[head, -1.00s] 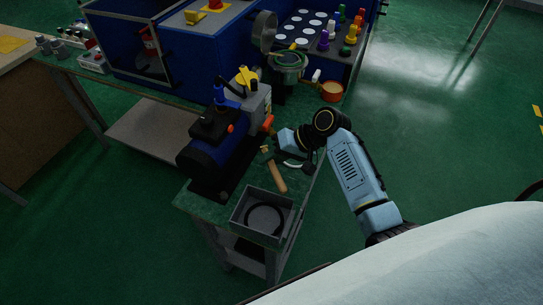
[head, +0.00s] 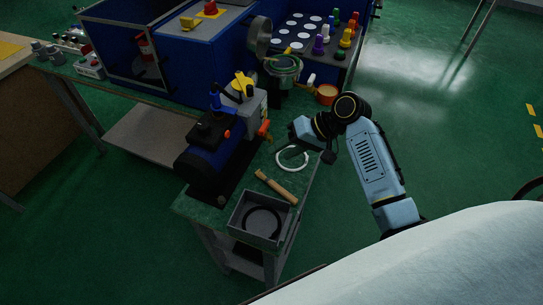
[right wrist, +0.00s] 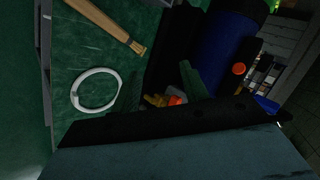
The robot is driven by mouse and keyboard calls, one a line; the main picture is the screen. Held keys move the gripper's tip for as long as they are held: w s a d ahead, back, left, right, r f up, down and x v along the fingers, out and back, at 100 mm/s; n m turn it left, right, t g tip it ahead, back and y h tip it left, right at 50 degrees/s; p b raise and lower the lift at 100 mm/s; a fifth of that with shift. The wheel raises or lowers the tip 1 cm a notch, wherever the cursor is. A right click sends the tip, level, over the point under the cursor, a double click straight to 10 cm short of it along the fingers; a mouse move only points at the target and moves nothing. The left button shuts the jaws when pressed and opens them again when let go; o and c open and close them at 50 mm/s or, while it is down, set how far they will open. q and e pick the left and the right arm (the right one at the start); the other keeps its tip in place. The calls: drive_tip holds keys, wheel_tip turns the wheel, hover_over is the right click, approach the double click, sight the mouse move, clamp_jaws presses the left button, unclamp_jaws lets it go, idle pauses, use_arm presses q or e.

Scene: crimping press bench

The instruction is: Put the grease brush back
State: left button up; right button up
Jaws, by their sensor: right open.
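The grease brush (head: 276,187), with a wooden handle, lies on the green bench top between the blue machine and the grey tray. Its bristle end points toward the machine. It also shows at the top of the right wrist view (right wrist: 105,24). My right gripper (head: 288,137) is beyond the brush, close to the machine's orange knob and apart from the brush. In the right wrist view its fingers (right wrist: 162,88) are spread with nothing gripped between them. In the head view its fingertips are hard to make out. My left gripper is not in view.
A white ring (head: 281,164) lies beside the brush. A grey tray (head: 236,222) holding a black ring stands at the bench's near end. The blue machine (head: 203,160) fills the left side. A green pot (head: 284,67) and an orange cup (head: 327,95) are farther back.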

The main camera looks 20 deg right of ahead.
drive_tip(key=v, duration=0.5)
drive_tip(key=shift+s+d+r, duration=0.1)
drive_tip(key=shift+d+r, duration=0.1)
drive_tip(key=shift+r, duration=0.05)
